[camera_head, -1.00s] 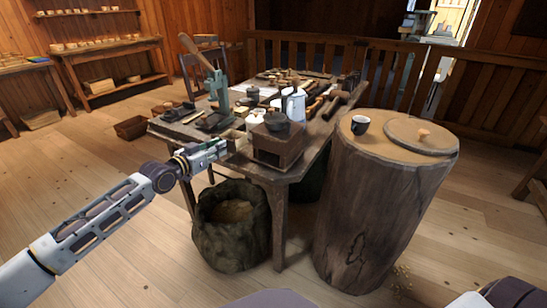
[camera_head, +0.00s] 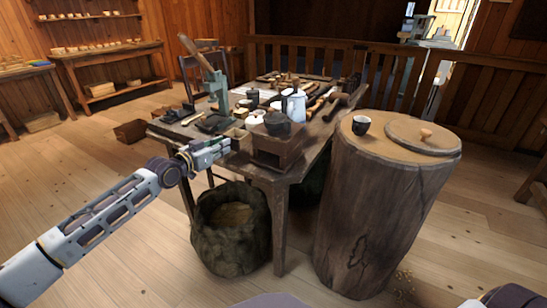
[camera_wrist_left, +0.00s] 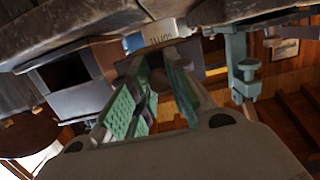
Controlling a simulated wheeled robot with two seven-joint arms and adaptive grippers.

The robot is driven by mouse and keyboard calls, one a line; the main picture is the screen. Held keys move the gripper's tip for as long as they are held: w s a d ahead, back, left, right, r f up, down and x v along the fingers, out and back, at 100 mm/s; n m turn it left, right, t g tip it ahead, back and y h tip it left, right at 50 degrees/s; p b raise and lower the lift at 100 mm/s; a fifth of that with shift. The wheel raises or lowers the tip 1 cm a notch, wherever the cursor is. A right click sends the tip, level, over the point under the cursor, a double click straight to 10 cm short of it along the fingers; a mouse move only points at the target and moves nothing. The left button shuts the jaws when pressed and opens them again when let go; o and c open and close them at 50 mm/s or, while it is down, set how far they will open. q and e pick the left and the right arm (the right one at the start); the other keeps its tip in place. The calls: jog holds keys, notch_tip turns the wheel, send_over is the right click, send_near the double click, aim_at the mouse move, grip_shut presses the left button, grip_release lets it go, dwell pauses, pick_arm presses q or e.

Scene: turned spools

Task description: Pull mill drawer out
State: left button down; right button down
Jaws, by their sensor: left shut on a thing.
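The mill (camera_head: 277,150) is a brown wooden box with a dark round top, standing at the near edge of the cluttered table (camera_head: 262,176). Its drawer (camera_head: 239,138) sticks out of the mill's left side, with a pale interior. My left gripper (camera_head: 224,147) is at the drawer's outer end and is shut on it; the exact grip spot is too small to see. In the left wrist view, the green-padded fingers (camera_wrist_left: 158,72) reach toward a wooden part, and their tips partly hide the contact. My right gripper is out of view.
A hand-lever press (camera_head: 217,88), a white-blue pot (camera_head: 294,104) and several tools crowd the table. A sack (camera_head: 231,240) stands below its front edge. Floor to the left is open.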

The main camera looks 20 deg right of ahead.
pick_arm(q)
jog(key=shift+f, duration=0.2)
jog(key=shift+f+b, duration=1.3)
jog(key=shift+f, duration=0.3)
jog(key=c, duration=1.3)
grip_release()
jog(key=shift+f, duration=0.1)
jog(key=shift+r, duration=0.2)
